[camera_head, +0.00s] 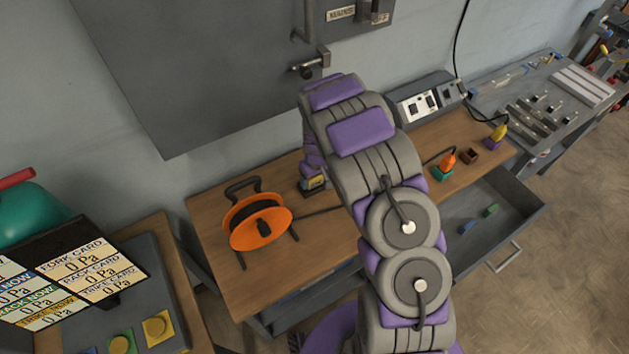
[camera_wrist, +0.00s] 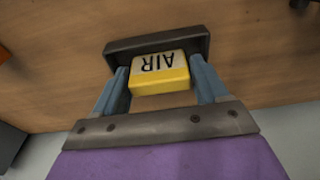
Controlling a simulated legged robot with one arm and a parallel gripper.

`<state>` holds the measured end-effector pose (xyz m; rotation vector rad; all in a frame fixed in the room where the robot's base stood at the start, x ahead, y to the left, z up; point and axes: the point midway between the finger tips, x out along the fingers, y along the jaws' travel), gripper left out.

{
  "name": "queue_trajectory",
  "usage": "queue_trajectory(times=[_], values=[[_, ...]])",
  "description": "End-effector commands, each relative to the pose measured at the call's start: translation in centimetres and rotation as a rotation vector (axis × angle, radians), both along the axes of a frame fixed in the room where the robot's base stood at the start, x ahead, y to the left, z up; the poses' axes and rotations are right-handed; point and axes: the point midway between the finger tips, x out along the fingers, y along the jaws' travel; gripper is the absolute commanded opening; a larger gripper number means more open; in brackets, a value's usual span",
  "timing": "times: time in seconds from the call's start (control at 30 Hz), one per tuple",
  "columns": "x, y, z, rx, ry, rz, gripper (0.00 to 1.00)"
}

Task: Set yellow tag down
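The yellow tag (camera_wrist: 161,80) has a pale face marked "AIR", upside down in the wrist view. My gripper (camera_wrist: 160,84) has its two blue-grey fingers against the tag's left and right sides. A dark bar (camera_wrist: 156,45) lies just beyond the tag, across the fingertips; I cannot tell whether it is part of the tag. In the head view the yellow tag (camera_head: 314,182) shows small at the end of my arm, over the wooden workbench (camera_head: 270,285). I cannot tell whether it touches the bench top. My arm hides part of the bench.
An orange cable reel (camera_head: 257,221) stands left of the tag. An open drawer (camera_head: 490,225) juts out in front. The bench's front left is clear.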

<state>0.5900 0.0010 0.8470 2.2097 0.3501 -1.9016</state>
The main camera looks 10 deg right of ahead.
Motion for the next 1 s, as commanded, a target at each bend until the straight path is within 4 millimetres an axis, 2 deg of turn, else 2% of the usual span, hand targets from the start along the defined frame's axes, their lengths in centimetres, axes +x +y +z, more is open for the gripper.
queue_trajectory(times=[0.07,0.4,0.73,1.0], values=[[0.0,0.0,0.0,0.000,0.000,0.000,0.65],[0.0,0.0,0.0,0.000,0.000,0.000,0.33],[0.0,0.0,0.6,0.000,-0.001,0.000,0.33],[0.1,0.0,3.8,0.002,-0.003,-0.001,0.33]])
